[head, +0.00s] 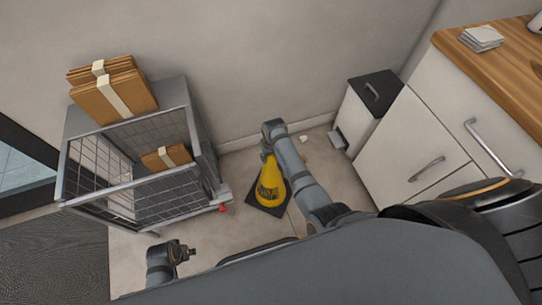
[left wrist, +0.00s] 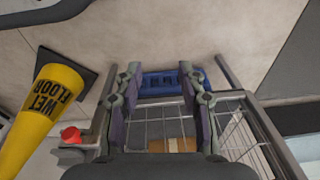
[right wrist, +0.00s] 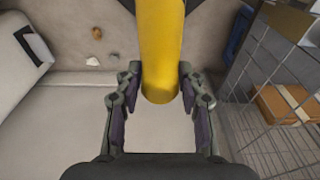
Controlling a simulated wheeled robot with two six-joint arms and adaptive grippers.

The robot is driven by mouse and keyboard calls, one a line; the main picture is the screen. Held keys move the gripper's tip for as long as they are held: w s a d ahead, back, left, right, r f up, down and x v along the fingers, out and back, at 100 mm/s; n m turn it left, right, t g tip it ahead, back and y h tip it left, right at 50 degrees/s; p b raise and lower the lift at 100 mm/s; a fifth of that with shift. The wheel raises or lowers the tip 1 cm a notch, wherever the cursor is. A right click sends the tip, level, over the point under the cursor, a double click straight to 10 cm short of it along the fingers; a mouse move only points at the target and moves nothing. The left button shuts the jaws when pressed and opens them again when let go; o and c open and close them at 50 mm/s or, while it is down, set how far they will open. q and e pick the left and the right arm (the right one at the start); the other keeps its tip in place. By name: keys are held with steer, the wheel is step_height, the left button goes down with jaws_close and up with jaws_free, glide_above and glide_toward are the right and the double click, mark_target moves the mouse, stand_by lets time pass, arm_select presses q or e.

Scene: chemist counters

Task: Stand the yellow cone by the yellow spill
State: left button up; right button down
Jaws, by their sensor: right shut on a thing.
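The yellow cone (head: 270,187) with a black square base is upright beside the cage trolley in the head view. I cannot tell whether its base touches the floor. Its "WET FLOOR" lettering shows in the left wrist view (left wrist: 45,95). My right gripper (head: 267,155) is shut on the cone's top end; in the right wrist view the yellow body (right wrist: 160,45) runs between the fingers. My left gripper (head: 188,250) is empty, its fingers apart in the left wrist view (left wrist: 160,95). I see no yellow spill in any view.
The wire cage trolley (head: 72,165) stands left of the cone, with parcels (head: 112,90) on top and one inside. A black-topped bin (head: 374,88) and white cabinets (head: 410,140) are right. A blue crate (left wrist: 170,80) lies by the trolley. Small debris (right wrist: 197,87) is on the floor.

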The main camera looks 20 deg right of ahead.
steer(key=shift+w+r, duration=0.1)
steer(key=shift+r, duration=0.05)
steer(key=c, duration=0.8)
jaws_free()
steer(key=shift+f, duration=0.2)
